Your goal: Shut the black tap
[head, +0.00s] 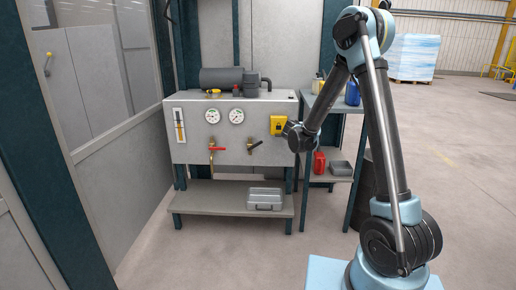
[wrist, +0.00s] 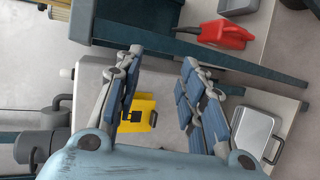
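The black tap (head: 254,146) is on the front of the grey panel, right of the red-handled tap (head: 216,149). Its dark lever looks slanted against its brass pipe; the exact angle is too small to tell. I cannot make out the black tap in the wrist view. My gripper (wrist: 162,58) is open and empty, its two blue-grey fingers apart. In the head view its end is at the panel's right side, beside the yellow box (head: 278,125) and right of the black tap. The yellow box (wrist: 142,112) shows partly behind the fingers in the wrist view.
Two gauges (head: 237,116) sit above the taps. Floor in front is clear.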

